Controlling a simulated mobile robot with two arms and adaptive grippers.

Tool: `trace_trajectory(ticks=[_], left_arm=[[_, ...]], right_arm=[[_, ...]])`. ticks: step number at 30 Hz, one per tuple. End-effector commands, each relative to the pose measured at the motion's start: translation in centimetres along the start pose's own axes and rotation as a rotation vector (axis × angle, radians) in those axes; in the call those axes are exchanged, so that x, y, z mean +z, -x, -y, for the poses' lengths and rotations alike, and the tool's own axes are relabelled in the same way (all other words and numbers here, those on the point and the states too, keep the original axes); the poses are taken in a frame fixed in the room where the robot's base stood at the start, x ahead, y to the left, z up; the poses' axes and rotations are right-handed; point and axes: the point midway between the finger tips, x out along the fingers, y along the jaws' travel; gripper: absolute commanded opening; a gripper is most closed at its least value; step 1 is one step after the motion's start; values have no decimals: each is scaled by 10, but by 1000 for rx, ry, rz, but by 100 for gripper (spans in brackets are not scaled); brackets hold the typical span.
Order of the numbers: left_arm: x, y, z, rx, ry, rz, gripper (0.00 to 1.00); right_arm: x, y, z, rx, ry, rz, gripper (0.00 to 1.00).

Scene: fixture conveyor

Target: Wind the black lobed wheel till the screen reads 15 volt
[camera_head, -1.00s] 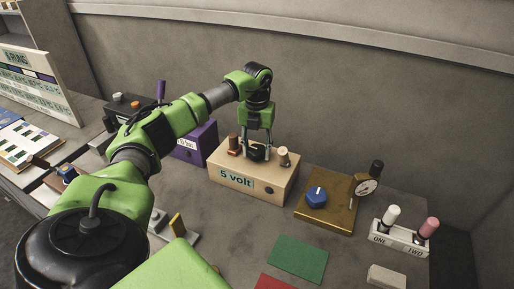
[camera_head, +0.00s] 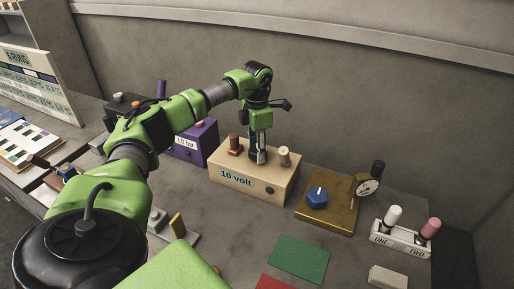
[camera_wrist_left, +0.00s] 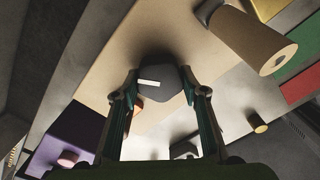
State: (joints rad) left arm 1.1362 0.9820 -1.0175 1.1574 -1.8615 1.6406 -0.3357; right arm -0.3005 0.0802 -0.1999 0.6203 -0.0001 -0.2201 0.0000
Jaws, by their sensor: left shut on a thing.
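The black lobed wheel (camera_wrist_left: 160,76) sits on top of the tan box (camera_head: 232,177) and shows in the left wrist view with a white mark on it. In the head view it is mostly hidden by my gripper. My left gripper (camera_head: 259,159) points down onto the wheel from above. In the left wrist view its two fingers (camera_wrist_left: 162,100) stand on either side of the wheel, shut on it. The screen (camera_head: 236,180) on the box's front reads 10 volt. My right gripper is not in view.
A brown post (camera_head: 234,143) and a tan post (camera_head: 284,156) flank the wheel. A purple box (camera_head: 187,153) stands to the left.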

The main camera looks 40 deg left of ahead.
Motion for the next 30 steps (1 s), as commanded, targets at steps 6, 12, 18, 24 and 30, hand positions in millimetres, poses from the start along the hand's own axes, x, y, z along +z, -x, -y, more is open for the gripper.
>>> trace_trajectory(ticks=[6, 12, 18, 24, 30], left_arm=[[0, 0, -1, 0, -205, 0, 19], [0, -1, -1, 0, -388, 0, 19], [0, 0, -2, 0, -543, 0, 19], [1, 0, -2, 0, -655, 1, 19], [1, 0, -2, 0, -717, 1, 19]], right_arm=[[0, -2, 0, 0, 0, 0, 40], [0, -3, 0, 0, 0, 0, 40], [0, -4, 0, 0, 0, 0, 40], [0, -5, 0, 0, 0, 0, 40], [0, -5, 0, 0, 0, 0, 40]])
